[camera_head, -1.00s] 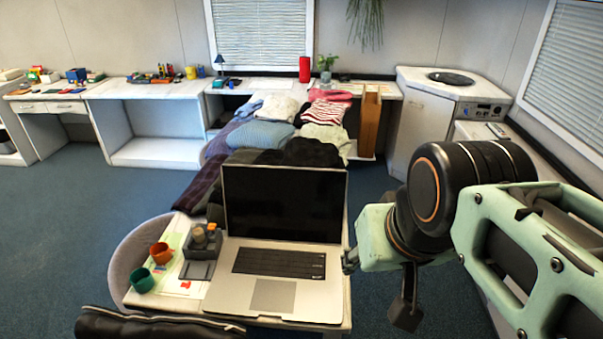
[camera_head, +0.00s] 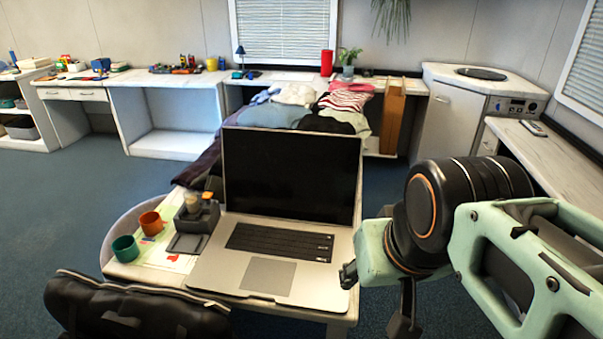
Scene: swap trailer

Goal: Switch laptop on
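The laptop (camera_head: 268,274) lies open on a small white table, its keyboard and touchpad facing me. Its screen (camera_head: 290,178) stands upright and is dark. My gripper (camera_head: 375,300) is at the laptop's right side, near the right edge of its base. One dark fingertip shows close to that edge and another part hangs lower to the right. The fingers look spread apart with nothing seen between them. I cannot tell whether the fingertip touches the laptop.
An orange cup (camera_head: 151,223), a green cup (camera_head: 125,248) and a grey organizer (camera_head: 197,215) stand left of the laptop. A black padded chair (camera_head: 135,308) is at the front left. A bed with folded clothes (camera_head: 290,118) lies behind. Blue floor (camera_head: 60,190) is open at left.

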